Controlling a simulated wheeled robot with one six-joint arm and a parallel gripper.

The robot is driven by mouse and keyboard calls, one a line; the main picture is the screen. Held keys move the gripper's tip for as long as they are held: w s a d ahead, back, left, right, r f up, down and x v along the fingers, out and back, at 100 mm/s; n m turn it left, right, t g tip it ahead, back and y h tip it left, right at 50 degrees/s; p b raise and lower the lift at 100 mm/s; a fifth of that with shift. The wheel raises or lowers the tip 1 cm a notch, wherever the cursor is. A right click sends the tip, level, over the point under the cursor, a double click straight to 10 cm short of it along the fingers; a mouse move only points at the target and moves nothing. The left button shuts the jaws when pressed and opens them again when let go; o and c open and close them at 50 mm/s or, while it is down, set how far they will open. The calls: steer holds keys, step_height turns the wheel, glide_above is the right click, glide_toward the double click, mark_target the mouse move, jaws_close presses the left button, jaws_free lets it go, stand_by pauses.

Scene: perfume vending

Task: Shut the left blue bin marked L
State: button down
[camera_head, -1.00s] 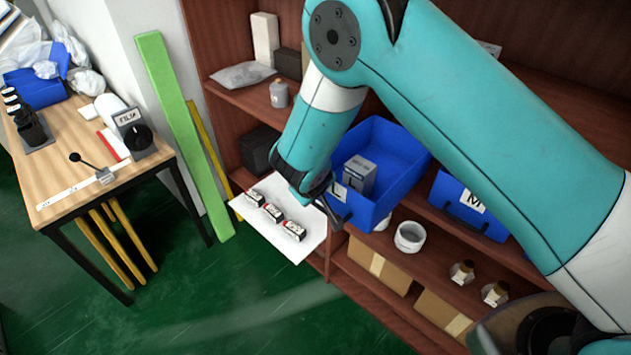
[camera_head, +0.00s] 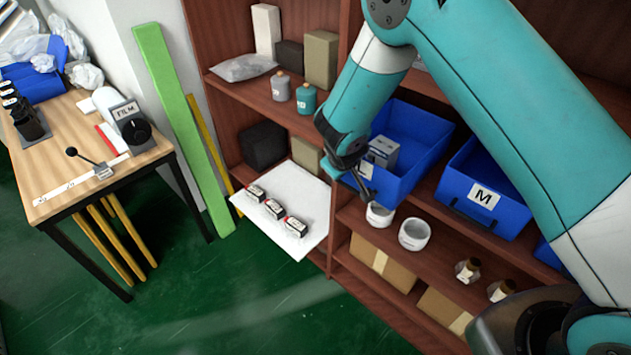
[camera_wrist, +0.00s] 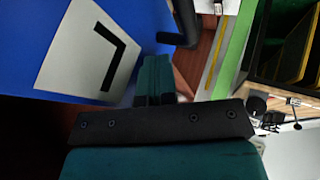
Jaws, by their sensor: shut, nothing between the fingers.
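The left blue bin marked L (camera_head: 418,135) stands partly pulled out of the shelf, its open top showing a small grey-white box (camera_head: 383,152) inside. In the wrist view its blue front with a white label (camera_wrist: 88,48) bearing a black L fills the upper left. A black handle (camera_wrist: 183,25) shows beside the label. My gripper (camera_head: 358,182) is shut and empty at the bin's front, partly covering it in the head view. In the wrist view the closed fingertips (camera_wrist: 155,72) are close to the front panel; I cannot tell whether they touch it.
A blue bin marked M (camera_head: 485,195) sits to the right. White cups (camera_head: 414,235) and brown-topped jars (camera_head: 467,270) stand on the shelf below. A white board (camera_head: 300,185) with several small boxes juts out left. The green floor (camera_head: 190,290) in front is open.

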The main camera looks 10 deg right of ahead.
steer(key=w+d, duration=0.2)
steer(key=w+d+b, duration=0.1)
steer(key=w+d, duration=0.1)
steer(key=d, duration=0.1)
steer(key=w+d+b, duration=0.1)
steer(key=w+d, duration=0.1)
steer(key=d, duration=0.1)
steer(key=shift+d, duration=0.25)
steer(key=shift+w+d+r, duration=0.1)
steer(key=shift+w+d, duration=0.35)
steer(key=shift+d, duration=0.2)
steer(key=shift+b, duration=0.3)
